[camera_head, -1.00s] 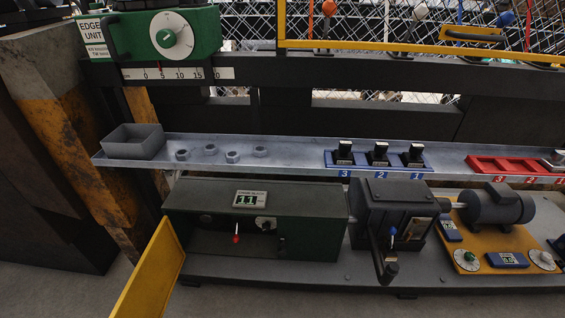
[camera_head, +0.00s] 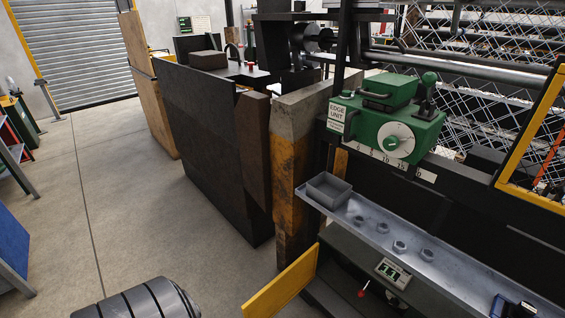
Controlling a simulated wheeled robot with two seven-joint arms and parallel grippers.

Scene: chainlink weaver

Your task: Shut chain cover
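The chain cover (camera_head: 284,286) is a flat yellow panel at the bottom middle of the head view. It stands swung out, open, from the left end of the dark green housing (camera_head: 345,262). The housing is cut off by the lower picture edge. The cover's lower edge is out of the picture. Neither of my grippers is in view. A black ribbed rounded part at the bottom left looks like one of my arm links.
A metal shelf (camera_head: 455,272) with a grey box (camera_head: 329,190) and several nuts runs above the housing. The green edge unit (camera_head: 388,128) is above it. A worn yellow-and-concrete post (camera_head: 291,170) and a dark panel (camera_head: 212,145) stand left. Open floor (camera_head: 140,215) lies farther left.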

